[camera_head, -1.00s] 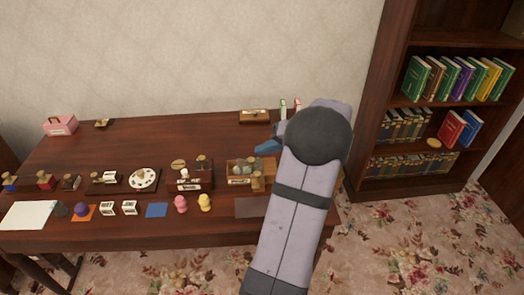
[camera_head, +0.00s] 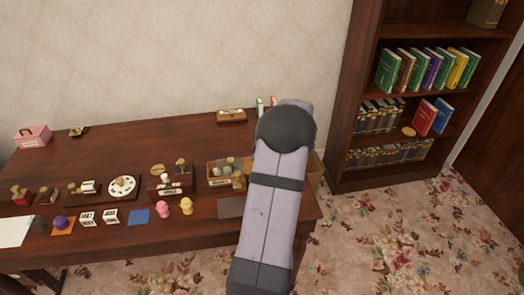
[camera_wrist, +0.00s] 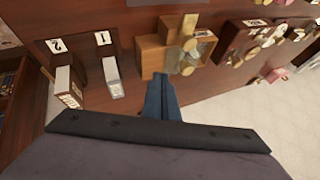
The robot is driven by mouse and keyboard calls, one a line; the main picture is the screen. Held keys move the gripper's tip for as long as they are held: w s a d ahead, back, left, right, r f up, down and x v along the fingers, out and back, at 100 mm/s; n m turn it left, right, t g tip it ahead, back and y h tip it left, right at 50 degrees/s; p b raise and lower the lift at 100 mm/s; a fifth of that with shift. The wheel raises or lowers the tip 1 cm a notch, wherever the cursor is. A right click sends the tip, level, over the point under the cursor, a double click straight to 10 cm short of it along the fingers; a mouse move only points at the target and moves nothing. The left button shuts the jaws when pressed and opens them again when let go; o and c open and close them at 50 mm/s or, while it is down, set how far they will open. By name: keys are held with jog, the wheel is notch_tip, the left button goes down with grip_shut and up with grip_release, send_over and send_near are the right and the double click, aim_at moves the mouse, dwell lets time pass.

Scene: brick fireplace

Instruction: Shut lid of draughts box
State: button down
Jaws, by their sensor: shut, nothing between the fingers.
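An open, light wooden box (camera_head: 214,181) with round grey pieces in it stands on the table, left of my arm. It also shows in the wrist view (camera_wrist: 151,55), and it seems to be the draughts box, though I cannot read its lettering. A darker labelled box (camera_head: 177,188) with round pieces stands to its left. My gripper (camera_wrist: 162,78) is shut and empty, its blue fingertips close to the near side of the light box. I cannot tell whether they touch it. In the head view my arm hides the gripper.
Two stands numbered 1 (camera_wrist: 103,39) and 2 (camera_wrist: 55,46) are beside the box in the wrist view. A small brown box (camera_head: 231,116) lies at the back edge by the wall. Blocks and figures crowd the front of the table (camera_head: 130,150). A bookcase (camera_head: 365,90) stands at the right.

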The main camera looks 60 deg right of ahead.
aim_at(230, 170)
jog(key=p+x, duration=0.1)
jog(key=x, duration=0.3)
jog(key=shift+w+f, duration=0.2)
jog(key=shift+f, duration=0.05)
jog(key=w, duration=0.1)
jog(key=w+a+p, duration=0.1)
jog(key=shift+w+a+r, duration=0.2)
jog(key=shift+w+a, duration=0.1)
jog(key=shift+w+a+f+p, duration=0.15)
jog(key=shift+w+a+p, duration=0.05)
jog(key=shift+w+p, duration=0.2)
jog(key=w+a+b, duration=0.2)
jog(key=w+a, duration=0.1)
jog(key=shift+f+b, duration=0.1)
jog(key=shift+b, duration=0.3)
jog(key=shift+a, duration=0.1)
